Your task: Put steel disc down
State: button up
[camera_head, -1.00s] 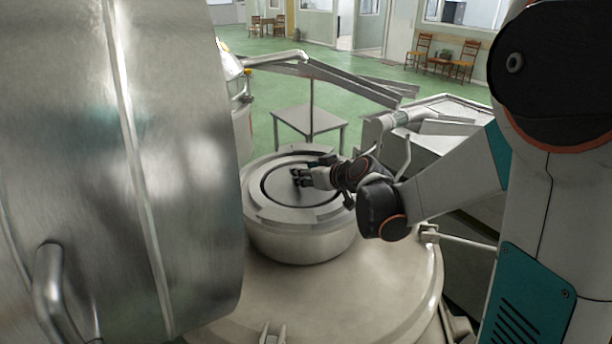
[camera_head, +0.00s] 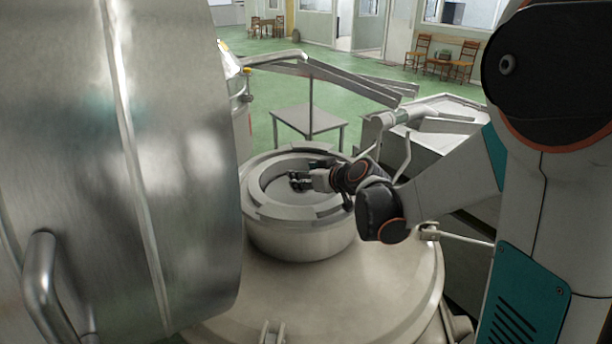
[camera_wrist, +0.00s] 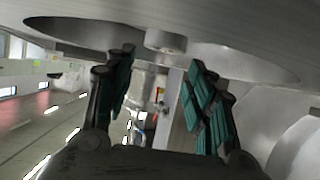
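In the head view, a round metal ring-shaped rim (camera_head: 268,211) tops a short drum. Its middle is a recess with a grey round surface, probably the steel disc (camera_head: 285,200), lying lower than the rim. My gripper (camera_head: 299,181) is over this recess, reaching in from the right. In the wrist view its two green-padded fingers (camera_wrist: 165,95) stand apart with nothing between the tips. A short round metal knob (camera_wrist: 165,42) shows just beyond the fingertips, apart from them. My gripper hides part of the recess, so I cannot tell exactly how the disc sits.
The drum (camera_head: 300,238) stands on a wide domed cover (camera_head: 335,290). A large steel cylinder with a handle (camera_head: 125,170) fills the left, close to the drum. A small metal table (camera_head: 310,121) and a sloping metal chute (camera_head: 330,75) stand behind.

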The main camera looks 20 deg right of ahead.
dwell(0.3)
jog(key=shift+s+d+r+p, duration=0.1)
jog(key=shift+s+r+p, duration=0.1)
jog(key=shift+r+p, duration=0.65)
jog(key=v, duration=1.1)
jog(key=shift+s+r, duration=0.1)
jog(key=shift+s, duration=0.3)
